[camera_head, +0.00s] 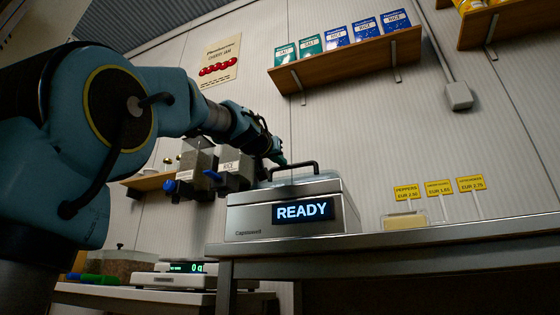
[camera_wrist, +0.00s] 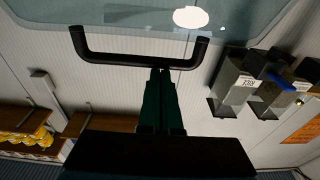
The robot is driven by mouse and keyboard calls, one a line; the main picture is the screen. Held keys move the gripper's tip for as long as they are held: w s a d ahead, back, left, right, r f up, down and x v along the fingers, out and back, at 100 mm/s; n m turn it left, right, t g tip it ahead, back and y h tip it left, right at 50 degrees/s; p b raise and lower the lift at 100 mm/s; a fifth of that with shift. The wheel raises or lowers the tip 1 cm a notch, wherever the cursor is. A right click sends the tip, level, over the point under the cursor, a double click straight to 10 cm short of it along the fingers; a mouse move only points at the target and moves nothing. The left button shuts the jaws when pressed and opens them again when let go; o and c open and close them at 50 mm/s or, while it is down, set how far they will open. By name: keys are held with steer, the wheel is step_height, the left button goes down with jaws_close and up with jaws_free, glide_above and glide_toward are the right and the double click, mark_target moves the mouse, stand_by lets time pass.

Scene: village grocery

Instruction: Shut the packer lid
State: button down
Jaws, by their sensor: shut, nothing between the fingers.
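The packer (camera_head: 245,220) is a grey metal box on the counter, with a lit screen (camera_head: 303,211) reading READY. Its lid (camera_head: 310,188) lies on top and shows no clear gap from this low angle; I cannot tell whether it is fully down. A black bar handle (camera_head: 295,165) stands on the lid. In the wrist view the handle (camera_wrist: 140,58) spans the upper middle, below the lid's smooth surface (camera_wrist: 110,15). My gripper (camera_wrist: 161,72) is shut and empty, its dark green fingertips at the handle bar; contact is unclear. In the head view my gripper (camera_head: 279,160) is beside the handle's left end.
Rice dispensers (camera_head: 236,165) hang on the wall behind, left of the packer. A scale (camera_head: 190,275) stands on a lower table. Price signs (camera_head: 438,188) stand on the counter (camera_head: 420,240) to the right. A shelf (camera_head: 345,60) with salt and rice boxes is above.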

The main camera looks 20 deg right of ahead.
steer(key=f, duration=0.1)
steer(key=w+f, duration=0.1)
steer(key=shift+d+f+g, duration=0.25)
steer(key=shift+f+g, duration=0.05)
steer(key=shift+f, duration=0.05)
steer(key=r+v, duration=0.2)
steer(key=v, duration=0.9)
steer(key=shift+s, duration=0.45)
steer(key=shift+a, duration=0.1)
